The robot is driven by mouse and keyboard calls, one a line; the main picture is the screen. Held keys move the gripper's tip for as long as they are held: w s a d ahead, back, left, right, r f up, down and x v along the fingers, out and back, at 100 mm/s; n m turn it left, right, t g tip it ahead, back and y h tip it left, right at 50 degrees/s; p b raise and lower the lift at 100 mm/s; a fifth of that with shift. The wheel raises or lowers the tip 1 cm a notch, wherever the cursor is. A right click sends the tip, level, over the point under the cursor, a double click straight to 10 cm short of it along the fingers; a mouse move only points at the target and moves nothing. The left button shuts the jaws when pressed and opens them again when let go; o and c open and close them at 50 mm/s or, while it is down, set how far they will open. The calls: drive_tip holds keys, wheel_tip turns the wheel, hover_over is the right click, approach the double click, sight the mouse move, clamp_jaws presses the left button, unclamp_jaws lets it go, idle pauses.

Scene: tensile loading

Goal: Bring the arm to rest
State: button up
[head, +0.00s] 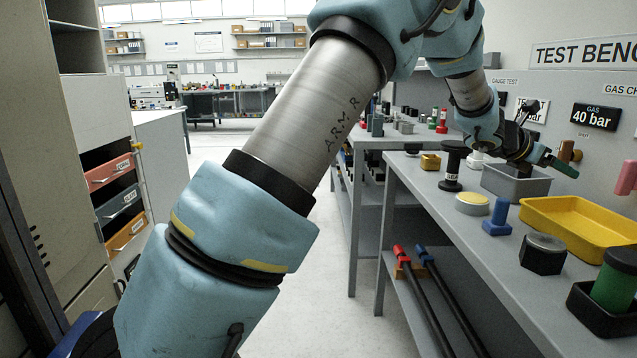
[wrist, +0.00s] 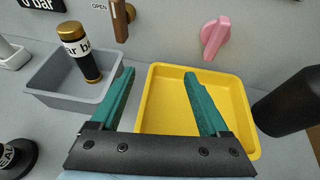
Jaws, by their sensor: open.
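My arm reaches from the lower left of the head view, up across the picture and over to the bench on the right. My gripper (head: 556,163) is over the back of the bench, near the wall. In the wrist view my gripper (wrist: 158,74) has its two green fingers apart, with nothing between them. The fingers are above the yellow tray (wrist: 152,112) and the gap beside the grey bin (wrist: 58,97). The far finger is partly hidden in the head view.
A pink knob (wrist: 214,37) and a brown lever (wrist: 120,18) are on the wall. A black spool (head: 453,165), a blue piece (head: 497,217) and a green cylinder (head: 613,283) stand on the bench. The aisle floor (head: 325,262) is clear.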

drive_tip(key=w+a+n+t+y+p, duration=0.1)
drive_tip(key=w+a+n+t+y, duration=0.15)
drive_tip(key=w+a+n, duration=0.55)
drive_tip(key=w+a+n+t+y+p, duration=0.1)
drive_tip(key=w+a+n+t, duration=0.2)
drive_tip(key=w+a+n, duration=0.5)
drive_tip(key=s+a+f+n+y+p, duration=0.15)
drive_tip(key=a+n+y, duration=0.35)
drive_tip(key=a+n, duration=0.95)
drive_tip(key=s+a+f+n+y+p, duration=0.1)
drive_tip(key=s+a+f+n+y, duration=0.15)
drive_tip(key=a, duration=1.35)
drive_tip(key=s+a+f+n+g+y+p, duration=0.1)
drive_tip(key=s+a+n+g, duration=0.1)
drive_tip(key=s+a+n, duration=0.6)
drive_tip(key=s+a+f+n+g+y+p, duration=0.1)
drive_tip(key=s+a+f+n+g, duration=0.1)
drive_tip(key=s+a+n, duration=0.6)
drive_tip(key=s+n+g, duration=0.1)
drive_tip(key=s+n, duration=0.1)
drive_tip(key=s, duration=0.1)
drive_tip(key=shift+a+f+p, duration=0.25)
drive_tip(key=shift+p, duration=0.1)
drive_tip(key=shift+g, duration=0.25)
